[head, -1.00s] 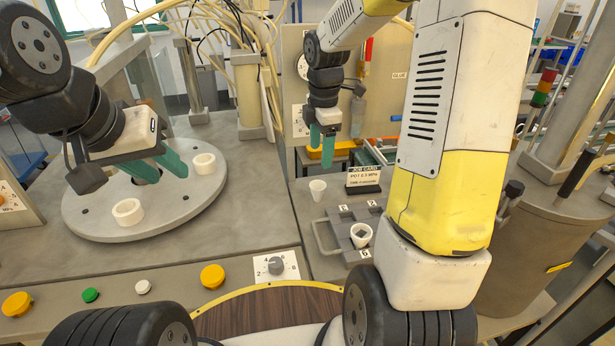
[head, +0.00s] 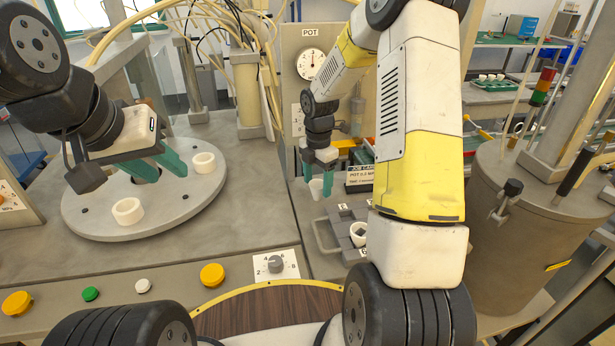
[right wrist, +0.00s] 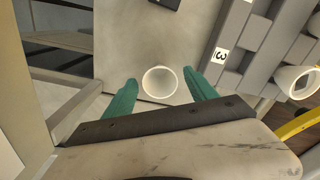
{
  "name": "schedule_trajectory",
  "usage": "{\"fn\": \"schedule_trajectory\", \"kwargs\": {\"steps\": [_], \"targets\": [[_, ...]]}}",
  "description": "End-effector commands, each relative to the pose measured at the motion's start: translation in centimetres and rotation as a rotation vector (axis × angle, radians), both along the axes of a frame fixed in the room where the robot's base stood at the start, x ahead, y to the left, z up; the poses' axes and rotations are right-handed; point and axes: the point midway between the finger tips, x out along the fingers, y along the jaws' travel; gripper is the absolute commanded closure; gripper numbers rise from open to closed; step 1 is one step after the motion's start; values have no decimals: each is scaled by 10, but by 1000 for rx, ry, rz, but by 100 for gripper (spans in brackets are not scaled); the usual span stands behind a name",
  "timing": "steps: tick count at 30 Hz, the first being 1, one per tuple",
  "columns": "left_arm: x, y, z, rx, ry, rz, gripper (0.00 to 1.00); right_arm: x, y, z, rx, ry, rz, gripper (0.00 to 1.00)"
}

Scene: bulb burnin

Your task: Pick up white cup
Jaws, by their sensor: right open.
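A small white cup (head: 316,189) stands upright on the grey bench in front of the job card. In the right wrist view the empty white cup (right wrist: 160,82) lies between the two green fingers, with a gap on each side. My right gripper (head: 318,180) is open and pointed down at the cup, and partly covers it in the head view. Its fingers also show in the right wrist view (right wrist: 161,94). My left gripper (head: 158,167) is open and empty above the round plate.
The job card (head: 359,176) stands close behind the right gripper. The round plate (head: 100,218) carries two white rings. A large metal tank (head: 520,220) stands at the right.

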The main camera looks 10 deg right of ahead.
Motion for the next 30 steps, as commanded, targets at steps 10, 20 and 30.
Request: {"fn": "schedule_trajectory", "kwargs": {"steps": [10,20,30], "targets": [[0,0,0,0,0,0,64,0,0,0,0,-1,0,60],[0,0,0,0,0,0,64,0,0,0,0,-1,0,94],[0,0,0,0,0,0,64,1,0,14,0,-4,0,94]]}}
